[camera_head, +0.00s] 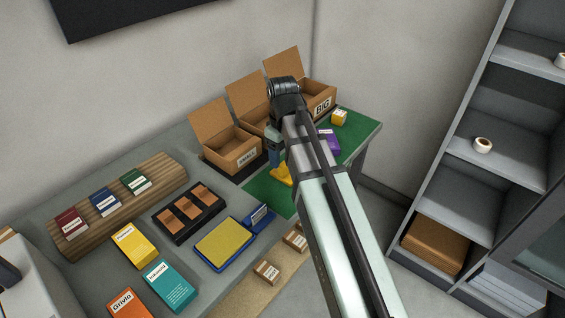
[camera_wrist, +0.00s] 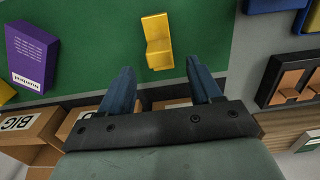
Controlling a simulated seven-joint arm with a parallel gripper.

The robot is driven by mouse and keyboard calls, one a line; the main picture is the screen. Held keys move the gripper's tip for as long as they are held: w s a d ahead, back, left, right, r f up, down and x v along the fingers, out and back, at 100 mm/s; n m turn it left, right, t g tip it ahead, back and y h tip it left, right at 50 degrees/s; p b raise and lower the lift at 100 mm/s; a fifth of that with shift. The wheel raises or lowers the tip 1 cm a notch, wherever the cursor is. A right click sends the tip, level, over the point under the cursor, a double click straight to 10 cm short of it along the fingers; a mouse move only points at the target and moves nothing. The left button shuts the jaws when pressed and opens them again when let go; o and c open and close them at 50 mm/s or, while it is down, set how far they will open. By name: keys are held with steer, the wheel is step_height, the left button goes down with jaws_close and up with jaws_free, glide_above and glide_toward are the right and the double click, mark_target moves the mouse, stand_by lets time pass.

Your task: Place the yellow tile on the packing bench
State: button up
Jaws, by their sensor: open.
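A yellow L-shaped piece (camera_wrist: 157,42), perhaps the yellow tile, rests on the green mat (camera_wrist: 105,25). In the head view this piece (camera_head: 282,175) is partly hidden behind my arm. A flat yellow box (camera_head: 134,245) with a white label lies at the front left of the grey bench (camera_head: 185,145), which carries the green mat. A small yellow box (camera_head: 340,117) stands on the mat's far part. My gripper (camera_wrist: 160,85) is open and empty above the bench. In the wrist view the L-shaped piece lies beyond the fingertips, apart from them.
Open cardboard boxes (camera_head: 233,149) line the bench's back edge. A purple box (camera_wrist: 32,55) lies on the mat. A black slotted tray (camera_head: 188,212) and a blue tray with a yellow pad (camera_head: 226,244) lie left of my arm. Shelves (camera_head: 480,195) stand at right.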

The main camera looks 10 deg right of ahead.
mark_target(282, 164)
steer(key=shift+r, duration=2.95)
steer(key=shift+o, duration=0.3)
